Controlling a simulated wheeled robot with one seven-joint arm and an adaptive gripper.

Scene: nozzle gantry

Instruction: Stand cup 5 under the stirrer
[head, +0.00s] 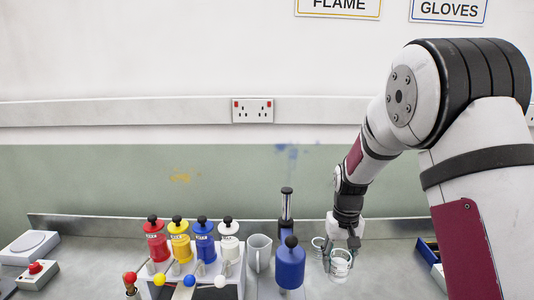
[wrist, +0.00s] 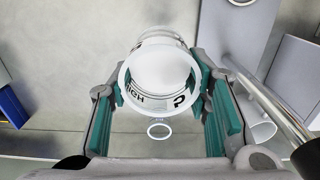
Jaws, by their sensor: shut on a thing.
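My gripper (head: 343,245) points down over the bench on the right of the head view. It is shut on a clear cup with a pale rim (head: 341,262). In the wrist view the cup (wrist: 158,98) sits between the teal finger pads, with dark lettering and a partly seen digit that I cannot read surely. I cannot tell whether its base touches the bench. What looks like the stirrer, a blue body with a black knob (head: 291,264), stands left of the cup, in front of a dark-topped column (head: 287,203). The space under it is hidden.
Another clear cup (head: 318,242) stands just left of my gripper. A blue bin (head: 428,250) lies to the right. A metal rod (wrist: 265,97) crosses the wrist view's right side.

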